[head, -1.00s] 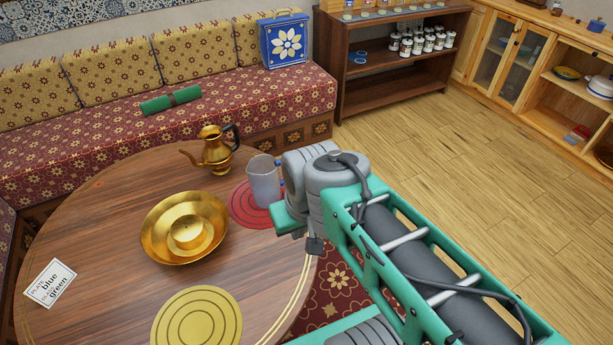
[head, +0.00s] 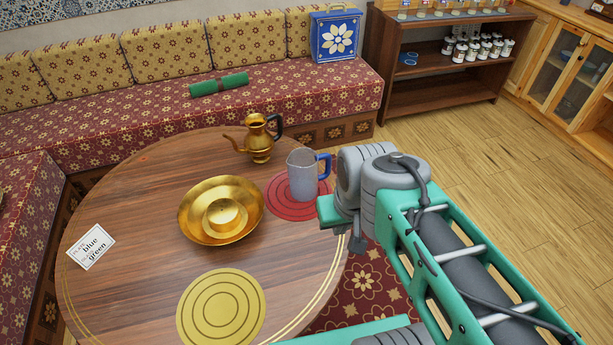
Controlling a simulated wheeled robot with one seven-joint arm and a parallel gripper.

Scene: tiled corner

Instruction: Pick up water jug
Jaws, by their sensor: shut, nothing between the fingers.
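A grey jug with a blue handle (head: 303,176) stands upright on a red round mat (head: 283,208) near the right edge of the round wooden table. Its handle points right, towards my arm. A brass pot with a spout and dark handle (head: 259,141) stands upright behind it to the left. My teal and grey arm reaches in from the lower right, and its visible end shows just right of the jug. My gripper's fingers are not visible.
A brass basin with a raised centre (head: 246,235) sits mid-table. A yellow round mat (head: 221,311) lies empty at the front, and a printed card (head: 91,246) lies at the left. A patterned bench (head: 100,132) runs behind the table.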

